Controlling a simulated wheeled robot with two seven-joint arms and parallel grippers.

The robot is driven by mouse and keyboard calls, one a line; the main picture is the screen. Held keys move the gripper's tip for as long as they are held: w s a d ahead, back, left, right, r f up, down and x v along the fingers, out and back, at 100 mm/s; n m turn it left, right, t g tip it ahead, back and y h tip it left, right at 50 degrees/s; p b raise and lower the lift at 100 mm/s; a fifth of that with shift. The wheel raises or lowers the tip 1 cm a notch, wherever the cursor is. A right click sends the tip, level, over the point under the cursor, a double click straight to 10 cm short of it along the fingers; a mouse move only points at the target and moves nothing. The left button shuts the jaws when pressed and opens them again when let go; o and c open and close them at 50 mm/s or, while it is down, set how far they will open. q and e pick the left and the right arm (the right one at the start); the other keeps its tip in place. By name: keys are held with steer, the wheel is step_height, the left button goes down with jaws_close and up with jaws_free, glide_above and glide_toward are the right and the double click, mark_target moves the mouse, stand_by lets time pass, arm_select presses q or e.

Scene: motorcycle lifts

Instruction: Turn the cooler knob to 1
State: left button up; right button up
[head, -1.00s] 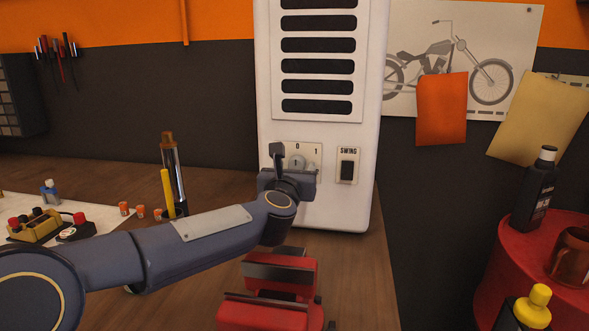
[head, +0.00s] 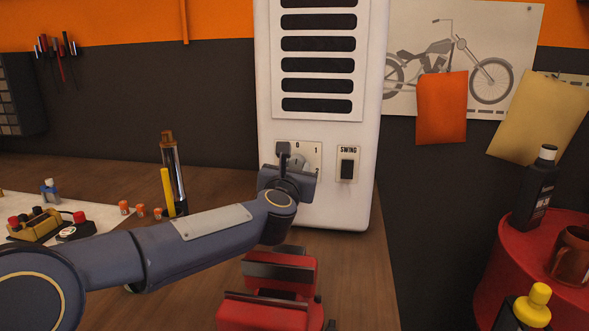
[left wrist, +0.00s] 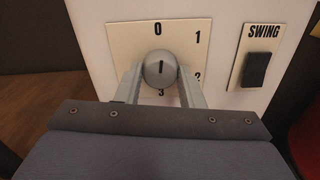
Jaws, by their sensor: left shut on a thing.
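The cooler knob (head: 299,160) is a round grey dial on a pale plate low on the white cooler (head: 330,205). In the left wrist view the knob (left wrist: 160,69) sits among the printed numbers 0, 1, 2 and 3. Its short dark mark stands about upright, towards the 0. My left gripper (head: 291,160) is at the plate, and its hand hides the plate's lower part in the head view. In the left wrist view the left gripper (left wrist: 160,75) has one finger on each side of the knob, shut on it. My right gripper is not in view.
A black SWING switch (head: 347,169) is right of the knob plate. A red vise (head: 270,300) stands on the wooden bench below my left forearm. A bottle (head: 535,190) and a mug (head: 570,255) stand on a red round top at the right.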

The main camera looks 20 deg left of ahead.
arm_select(q)
steer(key=m, duration=0.5)
steer(key=shift+p, duration=0.3)
steer(key=m+p, duration=0.1)
steer(key=m, duration=0.4)
steer(key=shift+m, duration=0.3)
steer(key=o, duration=1)
steer(key=v, duration=0.7)
steer(key=shift+s, duration=0.4)
